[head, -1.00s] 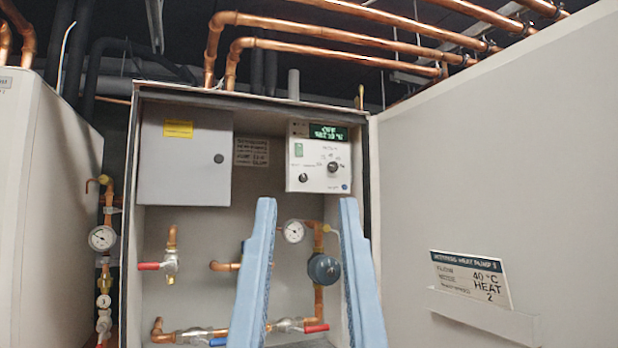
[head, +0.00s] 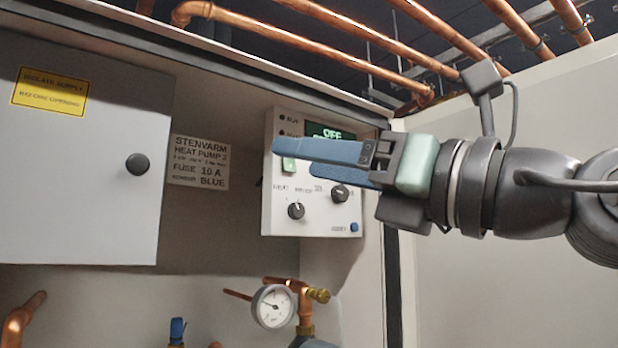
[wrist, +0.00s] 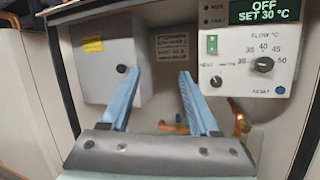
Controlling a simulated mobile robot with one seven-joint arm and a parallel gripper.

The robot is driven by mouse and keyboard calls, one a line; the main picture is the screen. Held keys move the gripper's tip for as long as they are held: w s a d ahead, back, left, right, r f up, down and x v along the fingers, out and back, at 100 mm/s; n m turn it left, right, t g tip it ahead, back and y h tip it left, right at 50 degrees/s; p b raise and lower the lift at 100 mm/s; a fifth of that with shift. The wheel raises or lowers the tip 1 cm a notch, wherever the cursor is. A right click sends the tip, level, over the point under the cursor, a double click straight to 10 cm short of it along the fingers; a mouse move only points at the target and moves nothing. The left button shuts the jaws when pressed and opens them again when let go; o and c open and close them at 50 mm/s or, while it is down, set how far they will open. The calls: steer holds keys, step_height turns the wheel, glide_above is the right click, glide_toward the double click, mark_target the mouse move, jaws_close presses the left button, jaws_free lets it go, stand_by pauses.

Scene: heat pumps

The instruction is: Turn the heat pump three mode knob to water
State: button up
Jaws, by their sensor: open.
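The white control panel (head: 283,221) is inside the open cabinet. Its lower-left black knob is the mode knob (head: 296,211), labelled like "HEAT" on its left; its pointer is too small to read surely. The mode knob also shows in the wrist view (wrist: 216,81). The flow knob (head: 340,193) is above and right of it. The display (wrist: 264,11) reads OFF, SET 30 °C. My gripper (head: 280,155) is open and empty, its blue fingers pointing left across the upper panel in the head view. In the wrist view the mode knob is right of both fingers.
A grey box (head: 85,160) with a yellow label and a black knob is left of the panel. A name plate (head: 199,162) is between them. A gauge (head: 272,306) and copper pipes are below. The cabinet's right edge (head: 392,270) is close to my arm.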

steer(key=w+d+f+m+t+h, duration=0.1)
steer(key=w+d+f+m+h, duration=0.2)
steer(key=d+h, duration=0.35)
steer(key=n+p, duration=0.1)
steer(key=p, duration=0.6)
glide_toward(299, 211)
steer(key=x, duration=0.7)
steer(key=shift+a+r, duration=0.1)
steer(key=shift+w+a, duration=0.25)
steer(key=shift+w, duration=0.15)
jaws_close()
